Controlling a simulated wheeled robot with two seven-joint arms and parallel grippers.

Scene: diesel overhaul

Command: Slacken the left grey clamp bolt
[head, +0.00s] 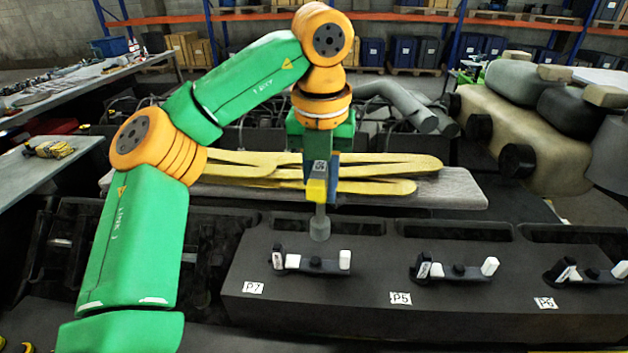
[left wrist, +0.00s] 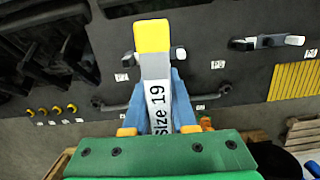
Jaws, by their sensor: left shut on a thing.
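My left gripper (head: 318,165) is shut on an upright tool with a yellow block (head: 317,190) and a grey socket end (head: 320,228) pointing down. In the left wrist view, the tool's grey body (left wrist: 157,95) reads "Size 19" between the blue fingers. The socket is above and behind the clamp labelled P7 (head: 315,266), apart from it as far as I can tell. That clamp has a dark and light post (head: 279,258) on its left, a white post (head: 345,260) on its right and a dark middle knob. The tool partly hides it in the left wrist view.
Two similar clamps, at label P5 (head: 458,270) and further right (head: 590,274), sit on the same dark block (head: 350,310). Behind it lies a grey padded board (head: 455,190) with yellow strips (head: 400,163). A workbench (head: 85,80) stands at the left.

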